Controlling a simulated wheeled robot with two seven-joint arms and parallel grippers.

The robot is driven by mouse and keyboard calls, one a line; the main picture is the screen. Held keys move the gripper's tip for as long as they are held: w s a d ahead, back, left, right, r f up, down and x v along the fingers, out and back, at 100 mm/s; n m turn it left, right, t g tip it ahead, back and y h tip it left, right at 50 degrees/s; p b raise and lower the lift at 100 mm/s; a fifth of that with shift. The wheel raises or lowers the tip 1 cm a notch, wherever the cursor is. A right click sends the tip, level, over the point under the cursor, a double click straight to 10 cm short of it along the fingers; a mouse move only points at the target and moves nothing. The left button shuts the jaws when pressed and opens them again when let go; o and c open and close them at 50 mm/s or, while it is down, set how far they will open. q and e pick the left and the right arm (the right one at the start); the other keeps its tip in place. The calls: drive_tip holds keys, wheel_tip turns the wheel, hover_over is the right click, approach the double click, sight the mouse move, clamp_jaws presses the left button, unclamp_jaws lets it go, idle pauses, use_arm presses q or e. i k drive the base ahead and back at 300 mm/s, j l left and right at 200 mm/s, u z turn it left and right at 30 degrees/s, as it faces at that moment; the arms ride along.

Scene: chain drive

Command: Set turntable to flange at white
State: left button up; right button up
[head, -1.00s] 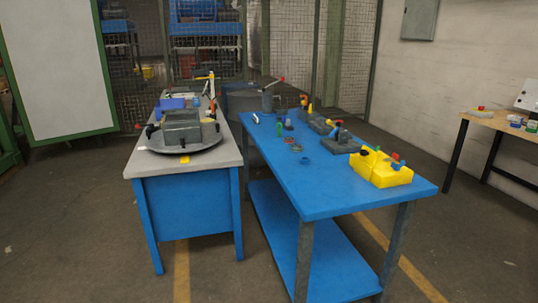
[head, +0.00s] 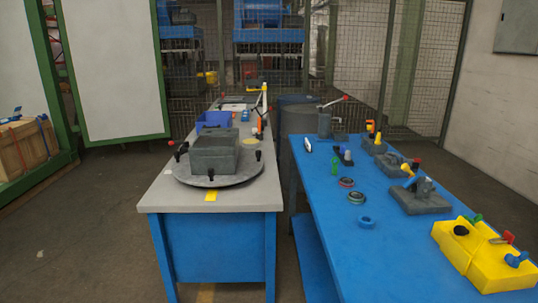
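The turntable (head: 240,178) is a round grey disc near the front of the grey-topped bench. A dark grey box-shaped housing (head: 214,152) sits on it. Several small black knobs or handles stand around the disc's rim, and one at the left has a red tip. A yellow marker (head: 211,196) lies on the bench at the disc's front edge. A small white patch (head: 168,172) shows on the bench at the disc's left. I cannot make out which feature is the flange. Neither gripper is in view.
A blue bench (head: 335,235) stands at the right with yellow blocks (head: 480,252), grey fixtures (head: 420,198) and small rings. A blue bin (head: 214,121) sits farther back on the grey bench. A wooden crate (head: 26,146) stands at the left. Floor in front is clear.

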sight(216, 157)
drive_tip(key=i+l+u, duration=0.65)
drive_tip(key=i+j, duration=0.2)
drive_tip(key=j, duration=0.15)
drive_tip(key=i+j, duration=0.25)
